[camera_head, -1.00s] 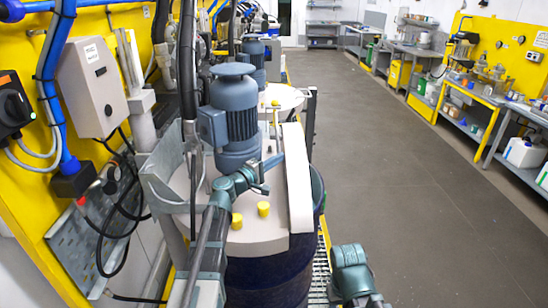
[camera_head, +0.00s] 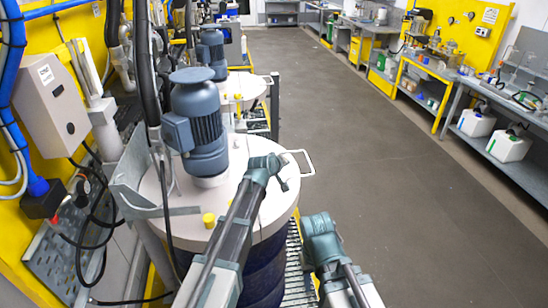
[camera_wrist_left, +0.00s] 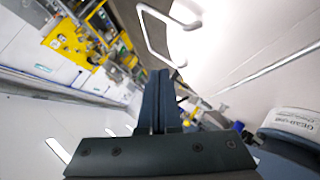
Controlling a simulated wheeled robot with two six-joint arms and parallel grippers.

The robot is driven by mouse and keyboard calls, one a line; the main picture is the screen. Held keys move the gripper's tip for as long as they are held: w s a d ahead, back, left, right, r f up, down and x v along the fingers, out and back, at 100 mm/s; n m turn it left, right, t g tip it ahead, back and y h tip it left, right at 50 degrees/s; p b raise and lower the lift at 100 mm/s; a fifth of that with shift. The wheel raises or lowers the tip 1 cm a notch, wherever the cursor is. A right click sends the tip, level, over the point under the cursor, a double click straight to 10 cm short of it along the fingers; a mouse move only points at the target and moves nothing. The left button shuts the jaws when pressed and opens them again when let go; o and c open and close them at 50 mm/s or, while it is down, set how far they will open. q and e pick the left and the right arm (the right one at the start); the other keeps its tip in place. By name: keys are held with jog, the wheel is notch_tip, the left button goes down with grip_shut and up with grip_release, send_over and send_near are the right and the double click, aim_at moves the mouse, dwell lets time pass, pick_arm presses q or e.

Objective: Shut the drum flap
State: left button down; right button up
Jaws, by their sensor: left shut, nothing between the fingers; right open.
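The drum flap (camera_head: 272,190) is the pale right part of the round drum lid, with a white loop handle (camera_head: 302,162) at its outer edge. It looks lowered, about level with the lid; whether it lies fully flush I cannot tell. The drum (camera_head: 268,262) below is dark blue. In the left wrist view the handle (camera_wrist_left: 152,38) and flap underside or face (camera_wrist_left: 225,35) are close ahead of my left gripper (camera_wrist_left: 160,78), which is shut and empty, apart from the handle. My right gripper (camera_head: 318,232) is right of the drum, open, its fingers hard to make out.
A blue-grey motor (camera_head: 200,125) stands on the lid, near a yellow cap (camera_head: 208,220). A grey control box (camera_head: 48,105) and hoses are at left. Another drum with a motor (camera_head: 212,50) stands behind. The floor (camera_head: 400,170) to the right is clear up to the benches.

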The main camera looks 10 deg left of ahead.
aim_at(297, 184)
pick_arm(q)
jog(key=d+f+m+y+b, duration=0.1)
jog(key=f, duration=0.1)
jog(key=w+d+f+g+y+b, duration=0.1)
jog(key=d+f+y, duration=0.1)
jog(key=f, duration=0.1)
jog(key=d+f+m+y+b, duration=0.1)
jog(key=f+b, duration=0.1)
jog(key=shift+w+d+f+m+g, duration=0.3)
jog(key=shift+d+f+g, duration=0.1)
jog(key=shift+d+f+y+b, duration=0.15)
jog(key=shift+f+y+b, duration=0.45)
jog(key=shift+f+b, duration=0.15)
jog(key=shift+d+f+b, duration=0.1)
jog(key=shift+f+b, duration=0.45)
jog(key=shift+s, duration=0.15)
